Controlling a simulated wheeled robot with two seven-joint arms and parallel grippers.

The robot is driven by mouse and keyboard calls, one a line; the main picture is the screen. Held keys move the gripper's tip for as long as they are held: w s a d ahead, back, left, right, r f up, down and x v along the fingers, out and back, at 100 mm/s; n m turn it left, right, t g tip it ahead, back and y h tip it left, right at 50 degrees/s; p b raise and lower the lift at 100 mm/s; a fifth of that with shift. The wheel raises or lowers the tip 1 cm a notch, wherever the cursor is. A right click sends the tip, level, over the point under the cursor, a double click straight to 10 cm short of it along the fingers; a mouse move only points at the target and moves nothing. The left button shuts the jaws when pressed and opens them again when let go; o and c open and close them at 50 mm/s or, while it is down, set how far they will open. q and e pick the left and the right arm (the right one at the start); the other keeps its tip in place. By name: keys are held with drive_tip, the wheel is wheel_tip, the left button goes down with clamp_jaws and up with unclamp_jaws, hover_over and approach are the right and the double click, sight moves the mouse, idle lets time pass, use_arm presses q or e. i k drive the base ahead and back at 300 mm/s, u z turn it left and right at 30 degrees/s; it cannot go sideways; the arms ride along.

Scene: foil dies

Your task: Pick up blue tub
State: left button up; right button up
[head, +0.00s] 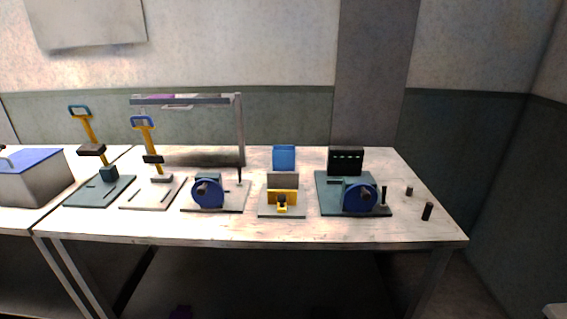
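A small blue block-like thing (284,157) stands upright near the back of the main table, behind a grey and yellow press (283,196). Its lower part is hidden, and I cannot tell for sure that it is the blue tub. A grey box with a blue top (35,180) stands at the far left, cut off by the picture edge. Neither of my grippers is in view.
Blue-wheeled devices (208,194) (360,199) stand on either side of the press. Two yellow-levered presses (88,128) (146,140) stand left, before a metal rack (240,130). Small dark cylinders (427,211) (409,191) stand right. The table's (330,232) front strip is clear.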

sight(282, 157)
drive_tip(key=k, duration=0.6)
drive_tip(key=u, duration=0.4)
drive_tip(key=i, duration=0.4)
drive_tip(key=u, duration=0.7)
drive_tip(key=i, duration=0.85)
drive_tip(key=z, duration=0.1)
